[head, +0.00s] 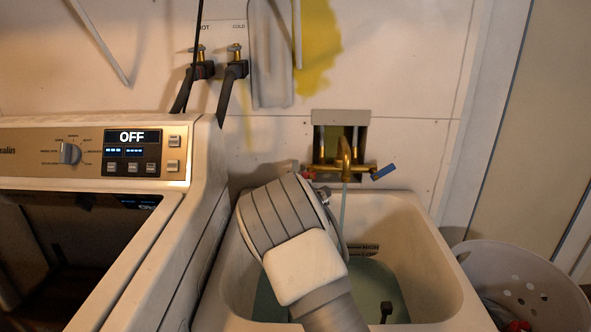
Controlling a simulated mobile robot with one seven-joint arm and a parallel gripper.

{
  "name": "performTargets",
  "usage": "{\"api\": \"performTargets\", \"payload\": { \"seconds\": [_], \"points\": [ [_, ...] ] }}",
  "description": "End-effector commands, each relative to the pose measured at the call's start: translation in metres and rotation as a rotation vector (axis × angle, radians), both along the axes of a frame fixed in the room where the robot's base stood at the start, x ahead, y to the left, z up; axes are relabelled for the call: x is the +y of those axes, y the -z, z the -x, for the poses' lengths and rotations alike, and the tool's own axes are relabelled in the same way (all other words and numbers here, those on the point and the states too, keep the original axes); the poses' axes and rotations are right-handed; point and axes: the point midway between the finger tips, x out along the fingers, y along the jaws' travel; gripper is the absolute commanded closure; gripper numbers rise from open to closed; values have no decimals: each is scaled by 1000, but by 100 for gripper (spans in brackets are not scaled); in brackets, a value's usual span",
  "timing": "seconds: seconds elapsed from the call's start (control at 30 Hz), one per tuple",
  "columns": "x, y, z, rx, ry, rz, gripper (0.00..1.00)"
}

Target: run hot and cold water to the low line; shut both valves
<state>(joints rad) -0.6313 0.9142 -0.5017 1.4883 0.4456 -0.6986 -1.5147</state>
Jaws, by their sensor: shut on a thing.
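The brass faucet (345,158) sits in a wall recess above the utility sink (440,262). A thin stream of water (343,210) falls from its spout. The blue valve handle (383,171) on the right sits tilted. The red valve handle (308,174) on the left is partly hidden at the end of my arm. My gripper (316,182) is at the red handle and shut on it; my wrist hides most of the fingers. Greenish water (372,285) covers the sink bottom. Dark markings (362,248) on the back wall are just above its surface, too small to read.
A washer (110,225) with its display at OFF stands close on the left. Hoses run from the HOT and COLD wall taps (234,55). A white perforated basket (525,280) stands at the right. A small dark object (386,309) is in the sink.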

Motion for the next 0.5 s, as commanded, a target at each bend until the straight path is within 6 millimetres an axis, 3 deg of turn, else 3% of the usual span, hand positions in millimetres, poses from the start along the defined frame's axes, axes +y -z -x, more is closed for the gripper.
{"api": "performTargets", "payload": {
  "seconds": [0.47,0.5],
  "points": [
    [-1,1,0,1,1,17,100],
    [-1,1,0,1,1,17,67]
  ]
}}
